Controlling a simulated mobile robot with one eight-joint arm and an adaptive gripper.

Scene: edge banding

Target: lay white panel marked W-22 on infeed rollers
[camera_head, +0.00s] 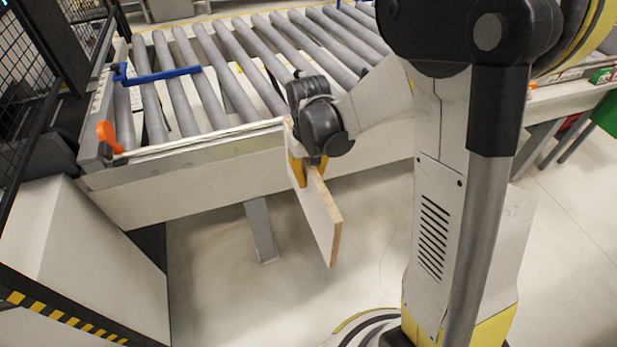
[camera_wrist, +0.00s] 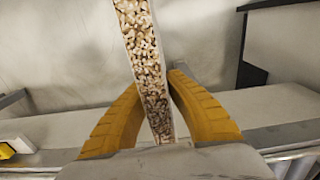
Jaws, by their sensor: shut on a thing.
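A white panel (camera_head: 319,216) with a bare chipboard edge hangs on edge from my gripper (camera_head: 306,170), in front of the near side of the conveyor. My gripper's yellow fingers are shut on its upper edge. In the wrist view the chipboard edge of the panel (camera_wrist: 147,65) runs between the two yellow fingers of my gripper (camera_wrist: 158,100). No W-22 mark can be read on it in either view. The grey infeed rollers (camera_head: 240,80) lie in the conveyor frame behind and above the panel. The rollers in view carry no panel.
A blue bar (camera_head: 163,75) with a clamp lies across the left rollers. An orange lever (camera_head: 109,137) stands at the frame's near left corner. A black mesh guard (camera_head: 28,95) closes the left side. A conveyor leg (camera_head: 261,232) stands below. The floor in front is clear.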

